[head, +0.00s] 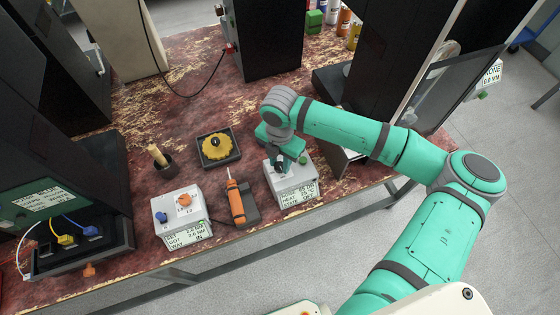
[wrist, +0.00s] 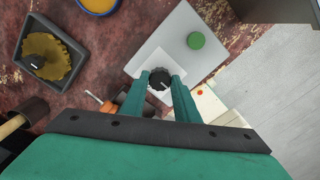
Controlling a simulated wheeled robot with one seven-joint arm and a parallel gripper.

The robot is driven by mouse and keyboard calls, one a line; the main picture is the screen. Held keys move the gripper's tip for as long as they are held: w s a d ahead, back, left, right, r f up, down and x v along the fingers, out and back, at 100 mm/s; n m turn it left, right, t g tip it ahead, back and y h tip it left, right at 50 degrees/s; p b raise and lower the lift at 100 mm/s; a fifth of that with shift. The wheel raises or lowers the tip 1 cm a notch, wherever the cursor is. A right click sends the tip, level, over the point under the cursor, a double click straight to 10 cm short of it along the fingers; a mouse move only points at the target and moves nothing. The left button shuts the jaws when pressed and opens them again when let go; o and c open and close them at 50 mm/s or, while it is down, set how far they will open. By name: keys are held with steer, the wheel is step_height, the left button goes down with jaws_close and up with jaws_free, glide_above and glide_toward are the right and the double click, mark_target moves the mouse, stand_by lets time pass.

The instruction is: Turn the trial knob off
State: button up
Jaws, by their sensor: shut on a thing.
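My gripper (head: 281,163) reaches down onto a white control box (head: 297,188) near the front edge of the table. In the wrist view its two green fingers are closed around a round dark knob (wrist: 159,80) with a light pointer mark, on top of that box. I cannot read a label that names this knob. A green button (wrist: 195,40) stands beside the knob, apart from the fingers. The box's front display shows lines that seem to read HEAT and STATE; their values are too small to read surely. The fingers mostly hide the knob in the head view.
A second white box (head: 180,216) with orange and blue knobs stands left. Between the boxes is an orange-handled tool (head: 236,203) in a dark holder. A tray with a yellow toothed wheel (head: 216,147) lies behind. Dark machines stand at the back and sides.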

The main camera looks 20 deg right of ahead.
mark_target(280, 166)
steer(key=o, duration=1)
step_height(280, 166, up, 11)
steer(key=shift+f, duration=0.1)
stand_by(0.3)
